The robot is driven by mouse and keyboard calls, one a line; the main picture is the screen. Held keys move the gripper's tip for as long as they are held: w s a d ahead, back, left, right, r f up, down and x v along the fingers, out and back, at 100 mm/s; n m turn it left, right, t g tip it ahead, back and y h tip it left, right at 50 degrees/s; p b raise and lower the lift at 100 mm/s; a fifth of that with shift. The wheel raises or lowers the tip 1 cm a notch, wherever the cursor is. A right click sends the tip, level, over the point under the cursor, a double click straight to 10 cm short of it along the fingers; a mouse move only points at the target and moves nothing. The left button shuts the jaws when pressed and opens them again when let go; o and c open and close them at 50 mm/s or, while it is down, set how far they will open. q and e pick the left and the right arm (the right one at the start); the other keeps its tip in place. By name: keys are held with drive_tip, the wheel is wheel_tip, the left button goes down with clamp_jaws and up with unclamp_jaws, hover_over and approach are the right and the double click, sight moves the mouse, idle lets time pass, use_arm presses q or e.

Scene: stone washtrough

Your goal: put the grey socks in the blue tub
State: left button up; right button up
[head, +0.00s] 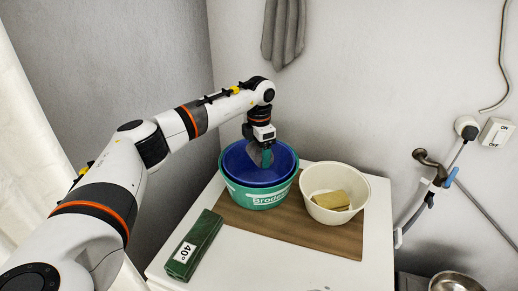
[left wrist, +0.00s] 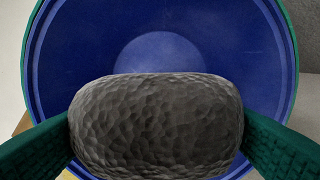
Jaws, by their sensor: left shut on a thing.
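My left gripper (head: 262,157) is over the opening of the blue tub (head: 286,164), pointing down. In the left wrist view its two green fingers (left wrist: 156,132) are shut on a rounded, wrinkled grey bundle, the grey socks (left wrist: 156,125). A bit of the grey socks (head: 253,153) shows beside the finger in the head view. The blue tub (left wrist: 245,55) lies behind the bundle, its inside wall and bottom showing; I see nothing else in that part. I cannot tell exactly how deep the bundle hangs. My right gripper is out of view.
The blue tub sits inside a green tub (head: 262,199) with white lettering. A cream bowl (head: 321,213) with a tan block (head: 332,200) stands to the right on a brown board (head: 285,225). A green box (head: 195,244) marked 40° lies in front. A grey cloth (head: 284,32) hangs above.

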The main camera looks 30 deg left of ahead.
use_arm(q)
drive_tip(key=shift+f, duration=0.45)
drive_tip(key=o, duration=1)
drive_tip(key=shift+r, duration=0.15)
wheel_tip(320, 180, up, 7)
drive_tip(key=p, duration=0.5)
